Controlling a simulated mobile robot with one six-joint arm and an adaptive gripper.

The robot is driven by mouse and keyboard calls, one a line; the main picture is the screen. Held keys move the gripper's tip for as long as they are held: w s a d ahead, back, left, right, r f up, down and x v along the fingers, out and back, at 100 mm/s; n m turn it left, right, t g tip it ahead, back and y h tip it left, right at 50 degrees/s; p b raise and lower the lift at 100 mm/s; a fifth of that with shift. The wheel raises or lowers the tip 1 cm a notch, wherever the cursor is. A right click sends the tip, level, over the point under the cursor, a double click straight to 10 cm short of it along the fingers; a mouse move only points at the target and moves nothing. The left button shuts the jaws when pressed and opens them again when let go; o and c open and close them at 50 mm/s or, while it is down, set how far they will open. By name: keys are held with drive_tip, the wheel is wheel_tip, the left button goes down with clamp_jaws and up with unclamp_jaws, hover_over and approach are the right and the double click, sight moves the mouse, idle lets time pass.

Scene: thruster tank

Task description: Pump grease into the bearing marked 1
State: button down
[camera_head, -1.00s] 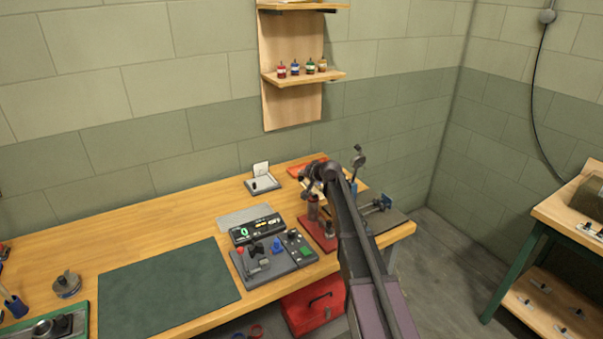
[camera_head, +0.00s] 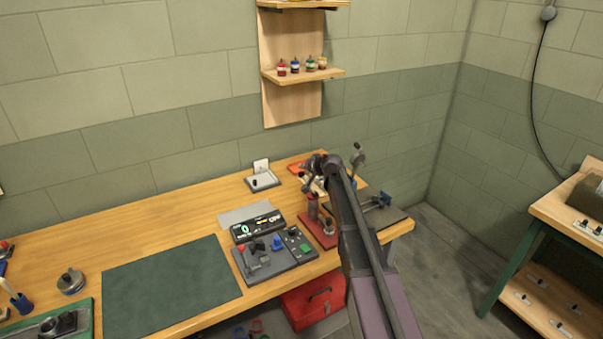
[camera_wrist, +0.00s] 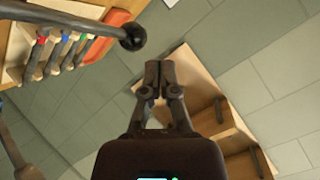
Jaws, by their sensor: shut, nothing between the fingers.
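My gripper (camera_wrist: 158,78) is shut and empty in the wrist view, its fingertips close together. A dark lever rod with a black ball knob (camera_wrist: 132,37) reaches in from the upper left, and the knob shows just left of the fingertips, apart from them in the picture. In the head view a lever with a dark knob (camera_head: 358,152) stands up behind my arm. A device on a red base (camera_head: 318,230) is partly hidden by my arm. My gripper is hard to make out in the head view. I cannot make out a bearing marked 1.
A control box (camera_head: 268,262) with a display (camera_head: 257,228) and a green mat (camera_head: 172,286) lie on the wooden bench. A wall shelf (camera_head: 300,77) holds several small bottles. Several tools with coloured bands (camera_wrist: 62,45) show in the wrist view. A red toolbox (camera_head: 314,302) sits below.

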drive_tip(key=shift+s+d+r+p, duration=0.1)
drive_tip(key=shift+s+r+p, duration=0.1)
drive_tip(key=shift+r+p, duration=0.6)
drive_tip(key=shift+s+d+r+p, duration=0.1)
drive_tip(key=shift+s+r+p, duration=0.1)
drive_tip(key=shift+r+p, duration=0.55)
drive_tip(key=shift+s+d+r+p, duration=0.1)
drive_tip(key=shift+s+r+p, duration=0.1)
drive_tip(key=shift+r+p, duration=0.6)
drive_tip(key=s+d+f+n+g+h, duration=0.1)
drive_tip(key=s+d+f+g+h, duration=0.1)
drive_tip(key=s, duration=1.2)
drive_tip(key=s+d+f+n+g+h, duration=0.1)
drive_tip(key=s+d+f+g+h, duration=0.1)
drive_tip(key=s, duration=1.2)
drive_tip(key=s+d+f+g+h, duration=0.2)
drive_tip(key=s+f+g, duration=0.3)
drive_tip(key=s, duration=0.9)
drive_tip(key=shift+s+d+f+n+g, duration=0.15)
drive_tip(key=shift+d+f+n+g, duration=0.2)
drive_tip(key=shift+d+g, duration=0.5)
drive_tip(key=shift+a+r, duration=0.15)
